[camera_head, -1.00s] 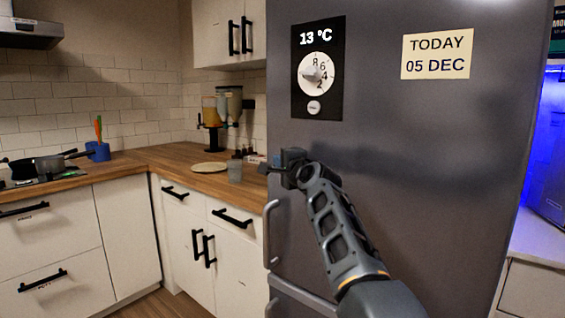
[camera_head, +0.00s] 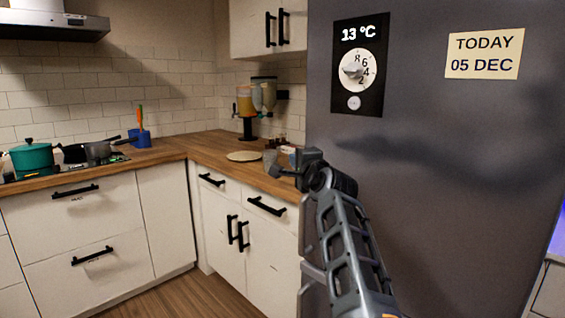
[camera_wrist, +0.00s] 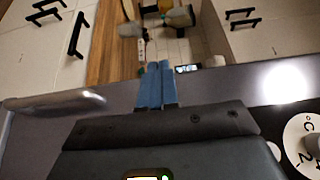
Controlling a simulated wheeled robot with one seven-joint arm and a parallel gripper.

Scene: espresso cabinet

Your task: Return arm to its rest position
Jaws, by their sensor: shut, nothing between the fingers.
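My gripper (camera_head: 283,170) is at the end of my raised arm, in front of the left edge of the grey fridge (camera_head: 430,215) in the head view. In the wrist view its two blue fingers (camera_wrist: 156,86) are together with nothing between them. The arm stretches up from the bottom of the head view, bent at the wrist. The fridge handle (camera_wrist: 55,102) lies to the left of the fingers in the wrist view, apart from them.
A wooden counter (camera_head: 212,155) with a juice dispenser (camera_head: 246,108) and a round board (camera_head: 244,156) runs behind my gripper. A teal pot (camera_head: 32,158) and pans stand on the stove at left. White cabinets (camera_head: 95,225) line the floor, which shows free at the bottom.

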